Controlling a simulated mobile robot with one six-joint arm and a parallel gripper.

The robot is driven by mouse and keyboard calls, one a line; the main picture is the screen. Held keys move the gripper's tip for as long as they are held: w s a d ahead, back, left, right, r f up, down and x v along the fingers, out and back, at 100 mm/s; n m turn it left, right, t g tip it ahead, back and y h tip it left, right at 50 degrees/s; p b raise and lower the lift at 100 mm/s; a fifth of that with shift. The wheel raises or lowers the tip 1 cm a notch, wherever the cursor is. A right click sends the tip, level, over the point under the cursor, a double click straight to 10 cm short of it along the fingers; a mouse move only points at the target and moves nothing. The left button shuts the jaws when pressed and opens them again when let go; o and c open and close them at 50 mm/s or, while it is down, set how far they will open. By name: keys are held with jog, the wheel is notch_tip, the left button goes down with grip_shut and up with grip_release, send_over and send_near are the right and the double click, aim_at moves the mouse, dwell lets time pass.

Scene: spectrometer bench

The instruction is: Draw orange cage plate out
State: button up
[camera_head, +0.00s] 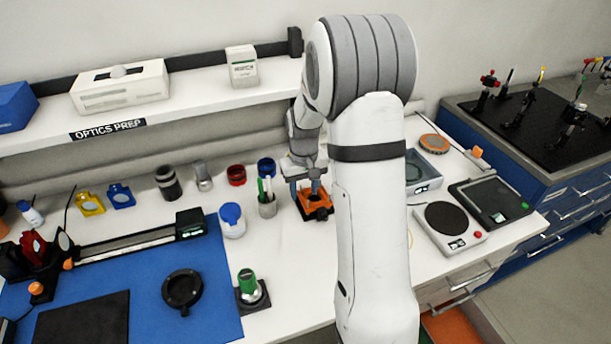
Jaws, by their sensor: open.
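The orange cage plate (317,211) is on the white bench, just left of my arm and right of the pen cup. My gripper (308,190) points down at it, with its blue-grey fingers apart on either side of the plate's upper part. The gripper is open. Whether the fingers touch the plate cannot be told. My arm hides the bench to the right of the plate.
A pen cup (267,206) stands close on the left, with a blue-lidded white jar (232,221) beyond it. Red (236,175) and blue (266,167) round parts lie behind. A shelf (200,106) overhangs the back. A grey tray (424,174) and scale (447,226) are right of my arm.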

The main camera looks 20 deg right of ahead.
jog(key=shift+f, duration=1.25)
jog(key=shift+c, duration=0.4)
grip_shut()
